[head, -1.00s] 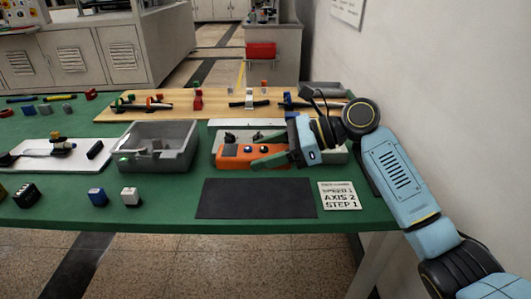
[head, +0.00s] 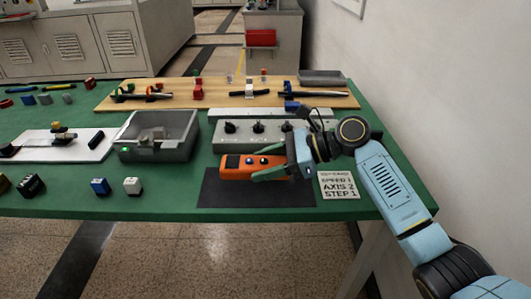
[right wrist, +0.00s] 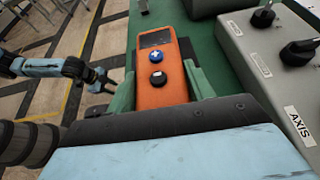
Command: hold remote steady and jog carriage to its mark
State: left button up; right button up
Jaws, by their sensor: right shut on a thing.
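The orange remote (head: 235,167), with a dark screen and blue and black buttons, is held level over the black mat (head: 225,195). I cannot tell whether it touches the mat. My right gripper (head: 262,162) is shut on it, one green finger along each side. The right wrist view shows the remote (right wrist: 163,92) between the green fingers (right wrist: 160,88), screen and buttons uncovered. My left gripper (right wrist: 97,78) shows small at the left of that view, away from the remote; its jaw opening is unclear. I cannot make out for sure which part is the carriage or its mark.
A grey box with black knobs (head: 222,139) stands behind the remote. A card (head: 340,186) reads SPEED 1, AXIS 2, STEP 1. A grey bin (head: 153,153) is left. A wooden board (head: 222,101) with rods and blocks lies behind. Small blocks (head: 100,187) sit at the front left.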

aim_at(265, 186)
notch_tip(265, 186, down, 2)
jog(key=shift+f, duration=0.7)
pick_arm(q)
jog(key=shift+a, duration=0.15)
pick_arm(e)
jog(key=shift+f, duration=0.2)
pick_arm(q)
jog(key=shift+s+f, duration=0.1)
jog(key=shift+s, duration=0.15)
jog(key=shift+w, duration=0.15)
jog(key=shift+r+p, duration=0.45)
jog(key=shift+r, duration=0.05)
pick_arm(e)
jog(key=shift+f, duration=0.3)
pick_arm(q)
jog(key=shift+r+p, duration=0.85)
pick_arm(e)
jog(key=shift+r, duration=0.25)
dwell(0.9)
pick_arm(q)
grip_shut()
